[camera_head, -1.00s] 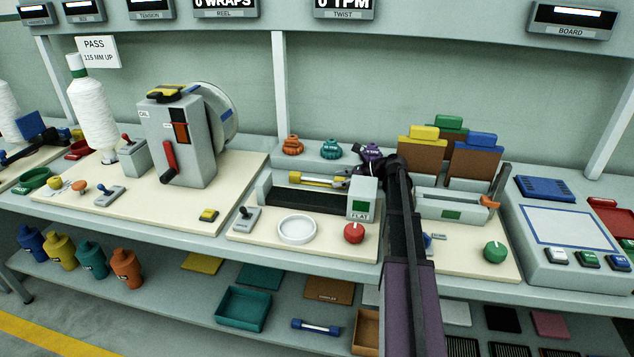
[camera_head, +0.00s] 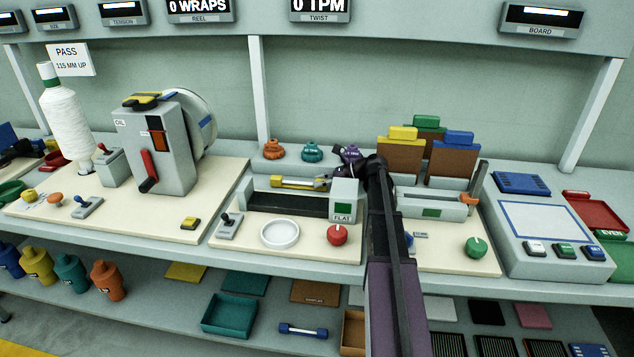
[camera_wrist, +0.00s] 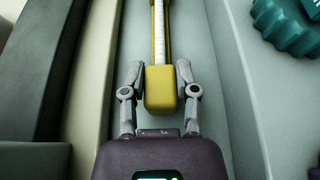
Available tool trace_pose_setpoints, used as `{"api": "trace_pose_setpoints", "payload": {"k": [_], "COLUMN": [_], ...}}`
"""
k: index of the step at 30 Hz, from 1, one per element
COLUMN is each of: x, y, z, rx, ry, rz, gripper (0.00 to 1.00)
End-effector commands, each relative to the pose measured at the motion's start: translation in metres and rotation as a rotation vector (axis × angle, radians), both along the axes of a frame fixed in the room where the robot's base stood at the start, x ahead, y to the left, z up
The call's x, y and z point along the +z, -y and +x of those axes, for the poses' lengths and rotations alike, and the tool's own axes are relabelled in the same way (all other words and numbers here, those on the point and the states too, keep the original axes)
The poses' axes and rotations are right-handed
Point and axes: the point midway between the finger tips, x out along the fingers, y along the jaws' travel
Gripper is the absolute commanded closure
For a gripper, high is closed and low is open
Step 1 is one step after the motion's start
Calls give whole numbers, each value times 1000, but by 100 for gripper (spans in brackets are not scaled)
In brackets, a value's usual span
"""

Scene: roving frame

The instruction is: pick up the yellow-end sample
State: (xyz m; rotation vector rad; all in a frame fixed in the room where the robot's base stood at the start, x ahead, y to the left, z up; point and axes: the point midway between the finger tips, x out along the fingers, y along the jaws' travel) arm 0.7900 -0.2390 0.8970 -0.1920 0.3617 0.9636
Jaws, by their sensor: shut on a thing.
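The yellow-end sample (camera_head: 298,184) is a pale rod with yellow end blocks. It lies lengthwise behind the dark strip of the twist station, near the back of the bench. In the wrist view its near yellow end (camera_wrist: 160,88) sits between the two grey fingers of my gripper (camera_wrist: 159,82), which are closed on it. The pale rod runs away to the top of that view. In the head view my gripper (camera_head: 325,184) is at the right end of the sample, partly hidden by my arm and the grey FLAT block (camera_head: 345,200).
Orange (camera_head: 273,149) and teal (camera_head: 312,151) knobbed pots stand just behind the sample. A white dish (camera_head: 280,234) and a red knob (camera_head: 337,235) sit in front. A blue-ended sample (camera_head: 303,331) lies on the lower shelf.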

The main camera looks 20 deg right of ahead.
Motion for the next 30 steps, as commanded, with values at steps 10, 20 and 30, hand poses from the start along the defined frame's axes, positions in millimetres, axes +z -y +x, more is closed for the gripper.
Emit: {"api": "trace_pose_setpoints", "payload": {"k": [10,20,30], "x": [27,62,90], "y": [0,0,-1], "z": [0,0,0], "rx": [0,1,1], "ry": [1,0,1], "rz": [1,1,1], "gripper": [100,100,100]}}
